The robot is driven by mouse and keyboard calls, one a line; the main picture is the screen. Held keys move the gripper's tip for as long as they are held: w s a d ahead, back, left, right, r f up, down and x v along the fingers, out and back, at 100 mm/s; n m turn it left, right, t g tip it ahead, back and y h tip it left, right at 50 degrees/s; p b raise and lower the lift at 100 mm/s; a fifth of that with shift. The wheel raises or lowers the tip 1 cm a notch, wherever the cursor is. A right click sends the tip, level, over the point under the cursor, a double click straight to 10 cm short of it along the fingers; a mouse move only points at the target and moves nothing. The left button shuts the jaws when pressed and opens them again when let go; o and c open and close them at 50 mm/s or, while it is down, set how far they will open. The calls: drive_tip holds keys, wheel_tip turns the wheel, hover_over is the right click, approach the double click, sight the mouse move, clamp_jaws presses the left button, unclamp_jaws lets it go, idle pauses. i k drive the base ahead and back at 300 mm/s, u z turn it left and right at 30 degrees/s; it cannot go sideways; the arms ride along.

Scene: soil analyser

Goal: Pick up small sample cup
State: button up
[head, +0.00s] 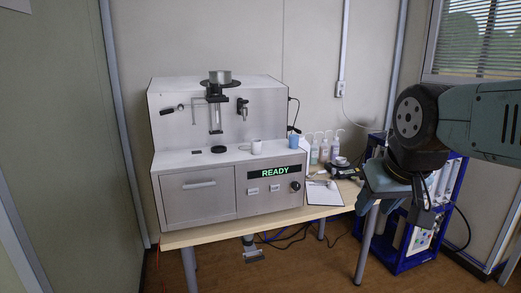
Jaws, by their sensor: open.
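A small white cup (257,147) stands upright on the flat top of the grey soil analyser's (200,195) lower part, right of the middle. I cannot tell by sight which of the two is the sample cup. My gripper (421,218) hangs down at the right of the view, well to the right of both cups and apart from them. It is open and I see nothing in it.
The analyser stands on a wooden table (208,234) and its display reads READY. Pump bottles (324,150), a white sheet (325,195) and small items lie right of it. A blue rack (400,262) stands on the floor behind my gripper. Walls close off the left and back.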

sight(256, 144)
drive_tip(key=z, duration=0.05)
drive_tip(key=i, duration=1)
drive_tip(key=u, duration=0.05)
